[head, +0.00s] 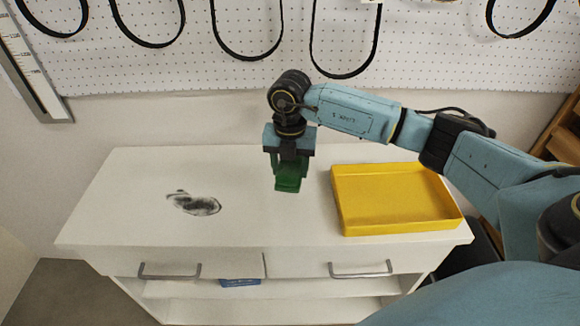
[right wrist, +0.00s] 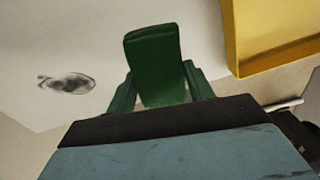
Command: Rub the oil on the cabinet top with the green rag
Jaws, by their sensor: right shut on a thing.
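The green rag (head: 288,180) hangs from my right gripper (head: 289,165), which is shut on it over the middle of the white cabinet top (head: 240,225). In the right wrist view the rag (right wrist: 155,60) shows as a dark green folded piece between the fingers. I cannot tell whether the rag touches the top. The oil (head: 195,203) is a dark grey smear on the left half of the cabinet top, left of the gripper. It also shows at the left of the right wrist view (right wrist: 68,83). My left gripper is not in view.
A yellow tray (head: 343,226) sits on the right part of the cabinet top, close to my right gripper. A white pegboard (head: 190,65) with black belts stands behind. A blue item (head: 240,283) lies on the shelf below. The top around the oil is clear.

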